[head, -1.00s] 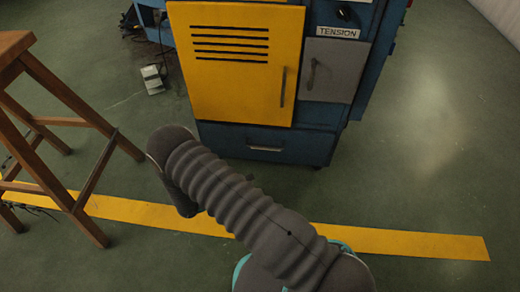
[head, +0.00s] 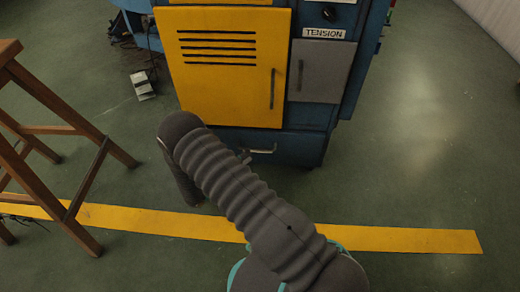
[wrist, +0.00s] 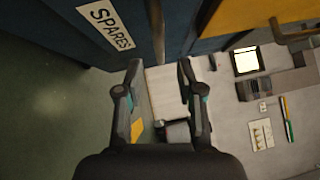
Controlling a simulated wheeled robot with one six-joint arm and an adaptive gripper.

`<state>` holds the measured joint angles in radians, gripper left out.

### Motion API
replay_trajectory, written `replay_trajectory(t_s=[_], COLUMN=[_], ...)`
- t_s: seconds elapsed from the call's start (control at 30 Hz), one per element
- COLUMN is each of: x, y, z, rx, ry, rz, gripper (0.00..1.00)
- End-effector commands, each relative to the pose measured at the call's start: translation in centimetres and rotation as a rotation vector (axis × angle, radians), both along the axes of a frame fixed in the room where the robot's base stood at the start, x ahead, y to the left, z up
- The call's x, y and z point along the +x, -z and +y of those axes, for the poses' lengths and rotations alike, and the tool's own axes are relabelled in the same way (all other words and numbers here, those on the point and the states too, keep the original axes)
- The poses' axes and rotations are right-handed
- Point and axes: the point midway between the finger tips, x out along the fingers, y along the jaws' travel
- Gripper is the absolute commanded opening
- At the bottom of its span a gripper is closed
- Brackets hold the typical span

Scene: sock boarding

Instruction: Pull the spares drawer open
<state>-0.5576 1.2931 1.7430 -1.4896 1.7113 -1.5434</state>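The spares drawer (head: 300,148) is the low blue drawer under the yellow door, and it looks shut in the head view. Its pale bar handle (head: 262,150) shows just beyond my arm. In the wrist view the blue drawer front (wrist: 90,50) carries a white SPARES label (wrist: 106,24), and the handle (wrist: 157,28) runs down from the top edge. My gripper (wrist: 158,68) is open and empty, with the handle's near end lined up between its fingertips. I cannot tell how much depth separates them. In the head view my arm hides most of the gripper.
A yellow vented door (head: 225,80) and a grey door (head: 319,72) sit above the drawer. A wooden stool (head: 50,125) stands at left, and a white pedal (head: 142,86) lies on the floor behind it. The floor right of the cabinet is clear.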

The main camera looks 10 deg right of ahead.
Motion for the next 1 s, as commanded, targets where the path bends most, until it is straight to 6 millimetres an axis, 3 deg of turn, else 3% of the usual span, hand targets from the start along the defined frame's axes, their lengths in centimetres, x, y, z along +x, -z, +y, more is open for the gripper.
replay_trajectory(t_s=[0.1,0.3,0.77,0.9,1.0], x=[0.9,2.1,2.5,2.5,2.5], y=[-0.3,-0.6,-0.7,-0.7,-0.7], z=[-2.0,-4.2,-5.1,-5.1,-5.1], rx=[0.001,0.002,0.001,0.001,0.001], ry=[0.004,0.002,-0.001,0.0,0.0], rz=[0.0,-0.001,0.0,0.0,0.0], gripper=[0.37,0.37,0.37,0.02,0.0])
